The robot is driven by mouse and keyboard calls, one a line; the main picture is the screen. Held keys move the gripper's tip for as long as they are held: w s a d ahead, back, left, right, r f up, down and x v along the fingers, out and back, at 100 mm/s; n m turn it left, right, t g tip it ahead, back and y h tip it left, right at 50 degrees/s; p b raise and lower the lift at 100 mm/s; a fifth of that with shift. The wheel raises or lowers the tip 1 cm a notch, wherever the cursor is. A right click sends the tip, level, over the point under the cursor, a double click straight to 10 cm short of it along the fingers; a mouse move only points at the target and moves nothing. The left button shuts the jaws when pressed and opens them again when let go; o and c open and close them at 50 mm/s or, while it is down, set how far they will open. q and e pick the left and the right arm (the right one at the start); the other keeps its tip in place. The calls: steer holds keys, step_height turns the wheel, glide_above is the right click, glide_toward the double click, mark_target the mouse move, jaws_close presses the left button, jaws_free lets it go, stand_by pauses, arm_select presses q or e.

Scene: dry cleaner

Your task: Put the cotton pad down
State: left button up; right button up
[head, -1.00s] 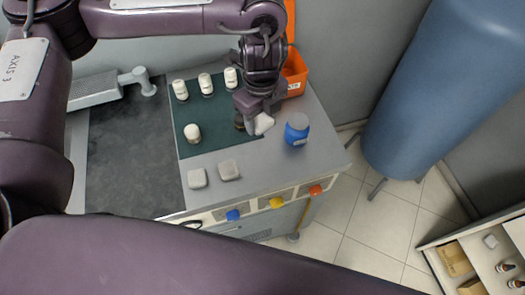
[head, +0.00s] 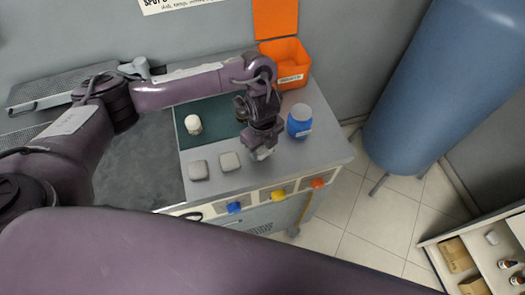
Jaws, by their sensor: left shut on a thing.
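My left gripper (head: 262,150) reaches down over the grey counter front, to the right of two pale pads. It is shut on a whitish cotton pad (head: 261,154), mostly hidden by the fingers. I cannot tell whether this pad touches the counter. The two other pads lie flat side by side, one on the left (head: 198,170) and one nearer the gripper (head: 230,161). My right gripper is out of view.
A blue jar (head: 299,121) stands close to the right of my gripper. A white-capped bottle (head: 193,124) stands on the green mat (head: 212,141). An open orange bin (head: 285,62) is at the back. Knobs line the counter's front.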

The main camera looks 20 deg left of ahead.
arm_select(q)
steer(key=shift+f, duration=1.2)
steer(key=shift+f+b, duration=0.1)
steer(key=shift+b, duration=0.2)
steer(key=shift+f, duration=0.1)
steer(key=o, duration=1)
